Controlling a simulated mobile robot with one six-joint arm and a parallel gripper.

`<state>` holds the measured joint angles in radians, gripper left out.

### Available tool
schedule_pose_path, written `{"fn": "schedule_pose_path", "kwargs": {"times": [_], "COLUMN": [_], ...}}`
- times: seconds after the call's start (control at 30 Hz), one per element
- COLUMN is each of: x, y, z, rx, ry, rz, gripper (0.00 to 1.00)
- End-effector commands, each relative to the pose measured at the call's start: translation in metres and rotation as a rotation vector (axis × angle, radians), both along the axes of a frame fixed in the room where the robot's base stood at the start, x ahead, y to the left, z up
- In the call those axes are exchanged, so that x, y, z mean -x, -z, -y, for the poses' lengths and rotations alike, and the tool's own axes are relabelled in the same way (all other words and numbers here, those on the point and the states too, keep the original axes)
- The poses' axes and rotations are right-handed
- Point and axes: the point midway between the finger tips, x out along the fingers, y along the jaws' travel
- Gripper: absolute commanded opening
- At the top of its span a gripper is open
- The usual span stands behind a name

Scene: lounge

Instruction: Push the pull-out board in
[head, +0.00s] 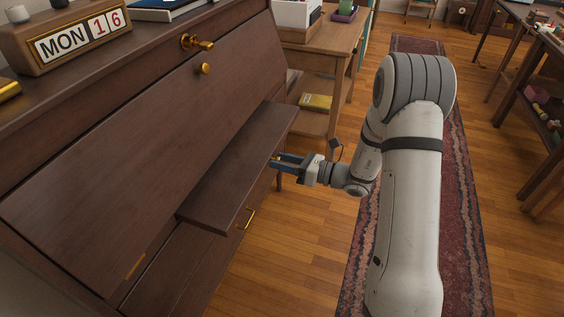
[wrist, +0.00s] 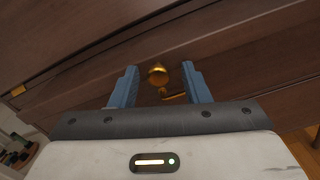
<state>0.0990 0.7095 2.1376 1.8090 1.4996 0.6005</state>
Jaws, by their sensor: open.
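The pull-out board (head: 228,175) is a dark brown wooden slab. It sticks out from the dark desk, below the closed slanted front (head: 150,130), in the head view. My gripper (head: 276,161) is at the board's front edge, toward its far end. Its two blue fingers are open and point at the desk. In the wrist view a round brass knob (wrist: 157,73) shows between the open fingers (wrist: 160,70), with a brass handle (wrist: 174,97) just below it. Whether the fingers touch the board or the knob, I cannot tell.
A drawer with a brass handle (head: 249,218) is under the board. A calendar block (head: 80,42) stands on top. A wooden shelf table (head: 335,45) is beyond the desk. A runner rug (head: 465,230) covers the floor at right.

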Motion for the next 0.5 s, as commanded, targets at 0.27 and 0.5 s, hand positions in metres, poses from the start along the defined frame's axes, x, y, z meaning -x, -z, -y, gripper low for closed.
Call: {"fn": "schedule_pose_path", "kwargs": {"times": [0.27, 0.5], "x": [0.0001, -0.0002], "y": [-0.0001, 0.0001], "z": [0.0005, 0.0009], "rx": [0.000, 0.001], "ry": [0.000, 0.001], "rz": [0.000, 0.001], "gripper": [0.28, 0.08]}}
